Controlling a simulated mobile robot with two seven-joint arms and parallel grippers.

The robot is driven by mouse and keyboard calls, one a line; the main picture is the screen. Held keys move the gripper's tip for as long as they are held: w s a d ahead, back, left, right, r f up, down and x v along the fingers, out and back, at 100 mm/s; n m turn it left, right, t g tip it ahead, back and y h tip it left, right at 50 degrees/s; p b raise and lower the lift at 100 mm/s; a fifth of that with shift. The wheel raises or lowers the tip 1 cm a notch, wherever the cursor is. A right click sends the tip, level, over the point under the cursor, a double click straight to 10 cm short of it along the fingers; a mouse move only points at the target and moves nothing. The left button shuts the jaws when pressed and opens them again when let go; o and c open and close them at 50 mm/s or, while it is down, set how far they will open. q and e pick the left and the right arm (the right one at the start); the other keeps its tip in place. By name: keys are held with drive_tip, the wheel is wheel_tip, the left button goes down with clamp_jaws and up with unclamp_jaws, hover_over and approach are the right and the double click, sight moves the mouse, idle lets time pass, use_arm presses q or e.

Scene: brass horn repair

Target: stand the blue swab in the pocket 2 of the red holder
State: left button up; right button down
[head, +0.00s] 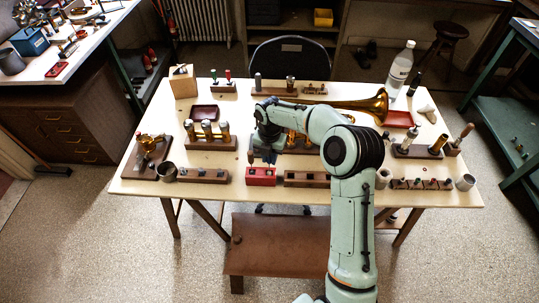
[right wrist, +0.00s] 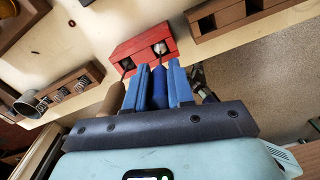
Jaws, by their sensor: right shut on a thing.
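The red holder (head: 261,177) is at the table's front edge. In the right wrist view the red holder (right wrist: 142,41) shows two square pockets in its top. My right gripper (head: 264,155) is above it, pointing down. In the right wrist view its fingers (right wrist: 157,76) are shut on the blue swab (right wrist: 158,90), whose far end points at the right-hand pocket. A whitish tip shows at that pocket; I cannot tell whether it is inside or above it. The left-hand pocket looks dark. My left gripper is not in view.
A brown-handled tool (right wrist: 112,99) shows beside the left finger. Brown blocks stand left (head: 203,176) and right (head: 306,179) of the holder. A metal cup (head: 167,172) is farther left. A brass horn (head: 370,104) lies behind my arm. Bare tabletop lies around the holder.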

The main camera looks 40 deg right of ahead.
drive_tip(key=shift+f, duration=0.15)
drive_tip(key=c, duration=0.9)
unclamp_jaws()
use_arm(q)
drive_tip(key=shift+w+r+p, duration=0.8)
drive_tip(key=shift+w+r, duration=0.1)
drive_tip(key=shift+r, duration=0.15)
use_arm(e)
wheel_tip(320, 180, up, 13)
drive_tip(key=shift+r, duration=0.2)
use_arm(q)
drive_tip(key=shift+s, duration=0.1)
